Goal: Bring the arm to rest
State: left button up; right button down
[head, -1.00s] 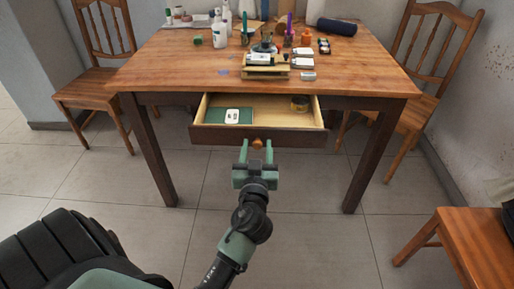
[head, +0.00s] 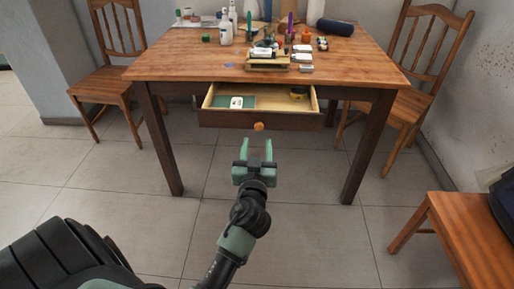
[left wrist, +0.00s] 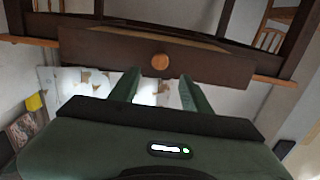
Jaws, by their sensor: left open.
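My left gripper (head: 256,150) is open and empty in the head view, in front of and below the drawer. Its two green fingers point toward the table and are apart from the drawer's round orange knob (head: 259,126). In the left wrist view the knob (left wrist: 160,62) shows just beyond the fingertips (left wrist: 157,88). The drawer (head: 225,118) stands pulled out under the table top, with a green pad, a small white item and a yellowish round item inside. My right gripper is not in view.
The wooden table (head: 170,68) carries bottles, pens and a small stand on top. Wooden chairs stand at the left (head: 105,87) and right (head: 420,80). Another wooden seat (head: 465,235) is at the lower right. The tiled floor (head: 330,220) in front is clear.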

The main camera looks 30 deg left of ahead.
pick_arm(q)
jog(key=shift+w, duration=0.1)
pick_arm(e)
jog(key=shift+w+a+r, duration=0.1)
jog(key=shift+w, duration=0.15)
